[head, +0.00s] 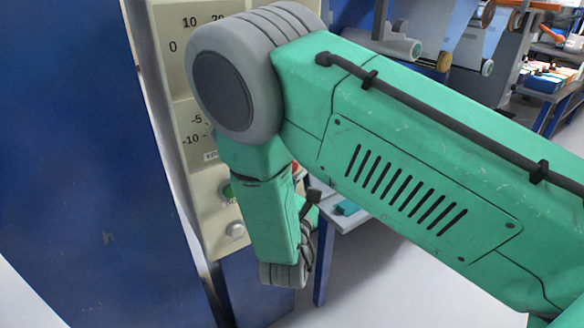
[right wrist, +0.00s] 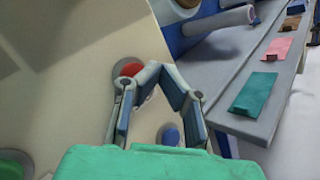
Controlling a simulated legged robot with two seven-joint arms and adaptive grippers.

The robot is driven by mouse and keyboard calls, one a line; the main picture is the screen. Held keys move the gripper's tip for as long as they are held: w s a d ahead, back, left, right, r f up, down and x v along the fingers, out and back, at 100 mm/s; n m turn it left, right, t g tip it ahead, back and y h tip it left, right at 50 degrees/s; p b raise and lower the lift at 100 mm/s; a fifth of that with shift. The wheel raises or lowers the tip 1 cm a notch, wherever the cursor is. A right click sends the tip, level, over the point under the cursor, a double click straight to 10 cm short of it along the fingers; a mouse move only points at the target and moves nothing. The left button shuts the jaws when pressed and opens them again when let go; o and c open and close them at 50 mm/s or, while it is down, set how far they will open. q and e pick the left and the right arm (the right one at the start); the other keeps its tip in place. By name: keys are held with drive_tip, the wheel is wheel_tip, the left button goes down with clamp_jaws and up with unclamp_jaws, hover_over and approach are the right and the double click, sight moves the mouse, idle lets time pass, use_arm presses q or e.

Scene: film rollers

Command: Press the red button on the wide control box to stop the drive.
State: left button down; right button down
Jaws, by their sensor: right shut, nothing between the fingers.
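The beige control box (head: 205,190) stands at the left of centre in the head view, largely covered by my green right arm. In the right wrist view its pale face (right wrist: 70,85) fills the left half. The red button (right wrist: 130,68) shows there just behind and left of the fingertips, partly covered by a finger. A sliver of red (head: 295,167) shows in the head view beside my arm. My right gripper (right wrist: 162,70) is shut and empty, close to the button; I cannot tell whether it touches. In the head view the gripper (head: 313,197) is mostly hidden. My left gripper is out of view.
A green button (head: 227,190) and a pale knob (head: 236,230) sit on the box. A blue button (right wrist: 170,135) shows between the finger links. A blue panel (head: 90,150) stands left. A grey table (right wrist: 235,85) with coloured pieces lies right of the box.

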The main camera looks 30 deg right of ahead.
drive_tip(key=s+p, duration=0.1)
drive_tip(key=s, duration=0.3)
drive_tip(key=shift+d, duration=0.15)
idle(0.7)
drive_tip(key=s+f+m+g+y+p, duration=0.5)
drive_tip(key=s+f+m+y, duration=0.4)
drive_tip(key=f, duration=0.5)
drive_tip(key=s+a+f+m+g+y, duration=0.1)
drive_tip(key=s+m+g, duration=0.3)
drive_tip(key=s, duration=0.5)
drive_tip(key=s+a+f+m+g+y+p, duration=0.1)
drive_tip(key=s+a+f+m+g+y, duration=0.1)
drive_tip(key=s+m+g, duration=0.3)
drive_tip(key=s+m, duration=0.1)
drive_tip(key=s, duration=0.3)
drive_tip(key=shift+s+a+f+m+y, duration=0.2)
drive_tip(key=shift+s+a+m+y, duration=0.05)
drive_tip(key=shift+s+m+y, duration=0.15)
drive_tip(key=shift+w, duration=0.1)
